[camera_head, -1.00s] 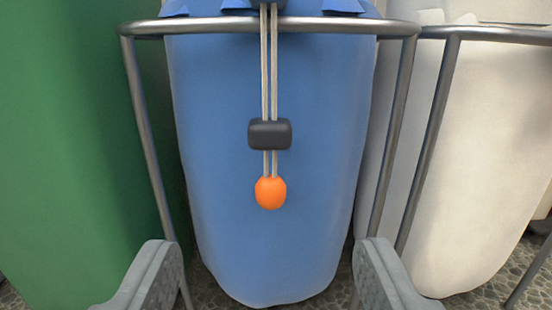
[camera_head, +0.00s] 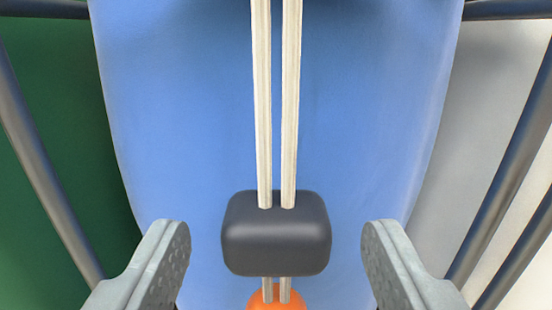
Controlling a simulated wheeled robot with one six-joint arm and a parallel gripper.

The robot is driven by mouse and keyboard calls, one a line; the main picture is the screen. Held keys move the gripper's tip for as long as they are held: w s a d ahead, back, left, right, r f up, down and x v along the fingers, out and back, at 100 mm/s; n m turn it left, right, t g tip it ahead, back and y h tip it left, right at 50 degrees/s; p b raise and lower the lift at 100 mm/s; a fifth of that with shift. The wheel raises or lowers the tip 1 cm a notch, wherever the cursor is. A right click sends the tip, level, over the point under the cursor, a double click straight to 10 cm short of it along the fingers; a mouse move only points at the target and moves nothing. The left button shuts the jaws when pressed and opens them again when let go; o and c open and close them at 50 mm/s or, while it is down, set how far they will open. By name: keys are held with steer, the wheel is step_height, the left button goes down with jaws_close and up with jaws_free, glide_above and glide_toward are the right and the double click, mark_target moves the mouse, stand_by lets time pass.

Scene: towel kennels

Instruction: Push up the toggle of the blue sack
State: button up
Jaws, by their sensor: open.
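The blue sack (camera_head: 180,110) fills the middle of the view and hangs in a metal frame. Two pale cords (camera_head: 276,100) run down in front of it. The dark toggle (camera_head: 276,240) sits on both cords. An orange bead (camera_head: 277,301) hangs just below the toggle, cut off by the lower edge. My gripper (camera_head: 276,245) is open, with one grey finger to the left of the toggle and one to the right. A gap shows between the toggle and each finger in the picture. The top of the cords is out of view.
Metal bars of the frame (camera_head: 45,175) slope down at the left, and more bars (camera_head: 505,170) stand at the right. A green sack (camera_head: 60,190) is at the left and a white sack (camera_head: 500,70) at the right.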

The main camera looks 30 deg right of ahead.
mark_target(277, 260)
steer(key=shift+x, duration=1.65)
jaws_close()
steer(key=shift+r, duration=4.25)
jaws_free()
steer(key=v, duration=1.7)
steer(key=shift+s+a, duration=0.15)
